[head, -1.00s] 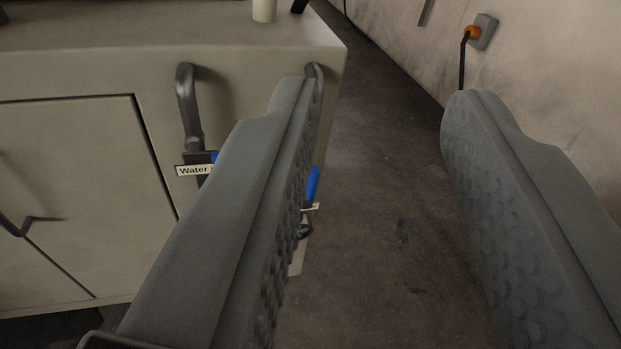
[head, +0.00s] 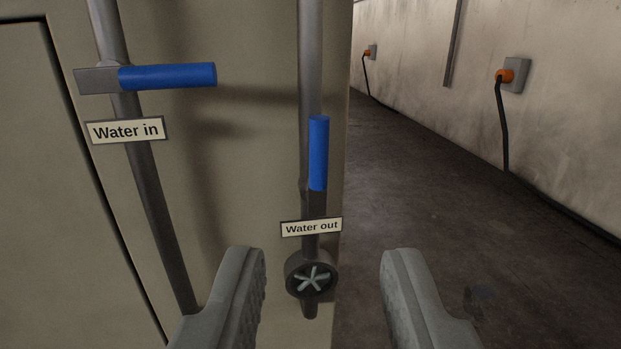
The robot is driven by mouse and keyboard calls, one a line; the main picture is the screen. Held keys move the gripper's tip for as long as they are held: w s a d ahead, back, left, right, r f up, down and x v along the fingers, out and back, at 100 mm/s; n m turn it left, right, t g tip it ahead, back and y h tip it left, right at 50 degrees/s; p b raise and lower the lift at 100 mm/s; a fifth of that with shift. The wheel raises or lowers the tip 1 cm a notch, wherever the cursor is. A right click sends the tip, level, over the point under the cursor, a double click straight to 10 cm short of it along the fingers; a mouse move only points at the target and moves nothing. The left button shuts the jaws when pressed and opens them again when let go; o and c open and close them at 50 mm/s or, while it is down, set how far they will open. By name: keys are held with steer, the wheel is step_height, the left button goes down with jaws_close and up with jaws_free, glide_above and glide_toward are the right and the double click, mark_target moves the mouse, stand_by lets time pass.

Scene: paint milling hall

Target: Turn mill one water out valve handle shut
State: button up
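The water out valve handle (head: 318,153) is blue and stands upright, in line with its grey vertical pipe (head: 311,55). A "Water out" label (head: 311,227) sits just below it. Under the label is a round dark fitting with a pale star-shaped wheel (head: 312,279). My gripper (head: 322,270) is open and empty, its grey fingers low in the view on either side of the pipe's lower end. The blue handle is above and beyond the fingertips, and nothing touches it.
The blue water in handle (head: 167,76) lies level across its pipe at left, above a "Water in" label (head: 126,130). Both pipes run down the beige cabinet (head: 245,190). Free floor (head: 420,200) lies to the right, then a wall with orange plugs (head: 505,76) and cables.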

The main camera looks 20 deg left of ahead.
mark_target(319, 137)
steer(key=x, duration=1.7)
steer(key=shift+w+f, duration=0.2)
steer(key=shift+f, duration=0.05)
jaws_close()
